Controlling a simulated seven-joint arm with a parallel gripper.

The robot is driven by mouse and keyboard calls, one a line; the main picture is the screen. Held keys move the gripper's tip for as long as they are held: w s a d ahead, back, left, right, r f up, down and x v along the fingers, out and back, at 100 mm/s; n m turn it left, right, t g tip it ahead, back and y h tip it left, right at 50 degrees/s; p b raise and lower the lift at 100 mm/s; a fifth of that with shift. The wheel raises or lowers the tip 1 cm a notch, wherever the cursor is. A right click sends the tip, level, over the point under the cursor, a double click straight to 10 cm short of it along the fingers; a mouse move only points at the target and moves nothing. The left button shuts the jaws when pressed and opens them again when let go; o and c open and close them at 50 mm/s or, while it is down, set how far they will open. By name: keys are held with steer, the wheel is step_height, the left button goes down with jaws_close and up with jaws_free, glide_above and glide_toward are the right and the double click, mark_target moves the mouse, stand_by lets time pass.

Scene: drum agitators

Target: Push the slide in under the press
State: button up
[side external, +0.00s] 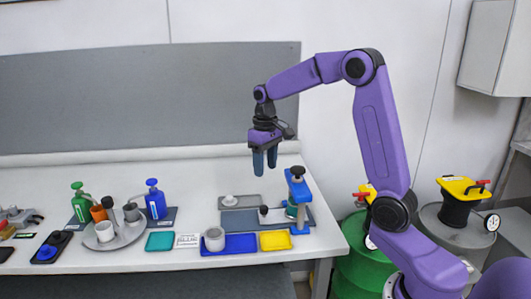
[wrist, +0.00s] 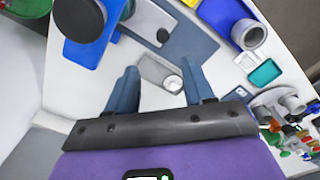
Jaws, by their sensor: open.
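The blue press (side external: 300,202) with a black top knob stands at the right of the bench. It also shows at the upper left of the wrist view (wrist: 92,48). The slide (side external: 276,216) is a pale plate with a dark upright knob, lying on a slate-grey base left of the press. The slide (wrist: 143,20) also shows at the top of the wrist view. Whether its far end is under the press I cannot tell. My gripper (side external: 265,168) is open and empty, pointing down above and behind the slide. Its spread fingers (wrist: 160,92) touch nothing.
A grey plate with a white round piece (side external: 230,199) lies behind the base. A blue tray (side external: 240,245) with a grey cup and a yellow tray (side external: 275,241) lie in front. Bottles and a round tray (side external: 125,236) stand left. The bench's right edge is near the press.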

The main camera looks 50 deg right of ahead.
step_height(320, 180, up, 4)
steer(key=shift+f, duration=0.25)
steer(key=shift+a, duration=0.1)
steer(key=s+a+f+n, duration=0.2)
steer(key=s+a+n, duration=0.4)
steer(key=s+a, duration=0.75)
steer(key=s+f+n, duration=0.2)
steer(key=s+n, duration=0.1)
steer(key=s, duration=0.6)
steer(key=s+a+f+n, duration=0.1)
steer(key=s+f+n, duration=0.1)
steer(key=s, duration=0.7)
steer(key=shift+f+n, duration=0.2)
steer(key=shift+n, duration=0.6)
steer(key=shift+a, duration=0.1)
steer(key=shift+c, duration=0.3)
